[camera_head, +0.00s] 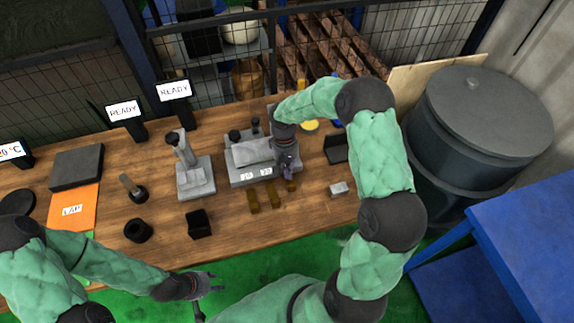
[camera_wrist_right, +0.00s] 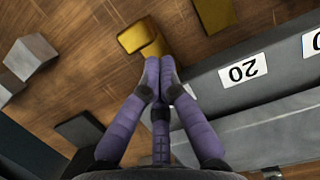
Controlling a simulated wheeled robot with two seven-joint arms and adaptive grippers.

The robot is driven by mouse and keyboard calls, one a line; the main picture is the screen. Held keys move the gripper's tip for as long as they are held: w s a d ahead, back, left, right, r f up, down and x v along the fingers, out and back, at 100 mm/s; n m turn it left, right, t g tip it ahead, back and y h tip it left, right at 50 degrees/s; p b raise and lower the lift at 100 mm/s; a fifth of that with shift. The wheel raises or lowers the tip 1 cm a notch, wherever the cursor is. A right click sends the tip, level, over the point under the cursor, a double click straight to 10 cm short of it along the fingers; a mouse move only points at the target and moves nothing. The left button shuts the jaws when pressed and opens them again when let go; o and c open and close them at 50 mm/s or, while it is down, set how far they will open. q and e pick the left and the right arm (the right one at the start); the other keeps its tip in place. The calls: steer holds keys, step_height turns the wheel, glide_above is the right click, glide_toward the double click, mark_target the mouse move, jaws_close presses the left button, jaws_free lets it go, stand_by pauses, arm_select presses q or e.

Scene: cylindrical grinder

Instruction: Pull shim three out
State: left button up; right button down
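Three small brass shims lie in a row in front of the grey block (camera_head: 250,178), which carries white number labels. They are the left shim (camera_head: 253,203), the middle shim (camera_head: 273,195) and the right shim (camera_head: 291,184). My right gripper (camera_head: 287,172) points down at the right shim, close to the block's front right corner. In the right wrist view its purple fingertips (camera_wrist_right: 160,76) are nearly together on the near end of a brass shim (camera_wrist_right: 138,36); the contact is partly hidden. Another shim (camera_wrist_right: 215,12) stands beside it. My left gripper (camera_head: 212,284) is open and empty near the table's front edge.
A small grey block (camera_head: 339,189) and a black holder (camera_head: 336,149) stand to the right.

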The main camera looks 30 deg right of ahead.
steer(key=shift+s+f, duration=0.1)
steer(key=shift+f, duration=0.2)
steer(key=s, duration=0.2)
steer(key=s+a+p, duration=0.1)
steer(key=s, duration=0.1)
steer(key=shift+s+a+r, duration=0.1)
steer(key=shift+s, duration=0.4)
steer(key=p+v, duration=0.7)
steer(key=v, duration=0.2)
steer(key=shift+r, duration=0.4)
stand_by(0.3)
